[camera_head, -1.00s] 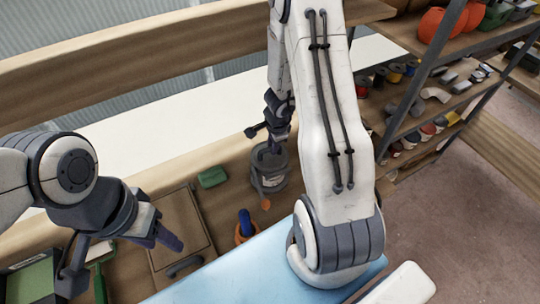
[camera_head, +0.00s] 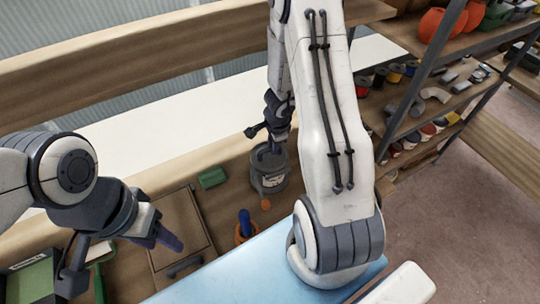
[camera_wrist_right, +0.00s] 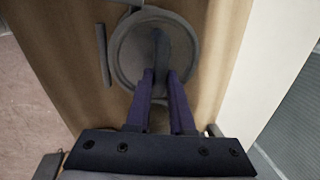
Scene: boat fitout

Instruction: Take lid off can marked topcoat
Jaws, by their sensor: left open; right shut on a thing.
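A dark grey can (camera_head: 270,180) stands on the wooden bench, with a pale label whose text is too small to read. My right gripper (camera_head: 272,145) points down at the top of the can. In the right wrist view, the round grey lid (camera_wrist_right: 125,50) shows from above with a dark upright bar handle (camera_wrist_right: 160,48) across it. The right gripper (camera_wrist_right: 160,82) is shut on this handle. I cannot tell whether the lid is seated or slightly raised. My left gripper (camera_head: 122,262) is open and empty over the left part of the bench.
An orange grip (camera_head: 265,204) hangs at the can's front. A green block (camera_head: 212,178) lies left of the can. A blue-handled tool stands in an orange holder (camera_head: 240,236) nearer me. A wooden box (camera_head: 178,225) is left. Shelves (camera_head: 440,100) with small goods stand right.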

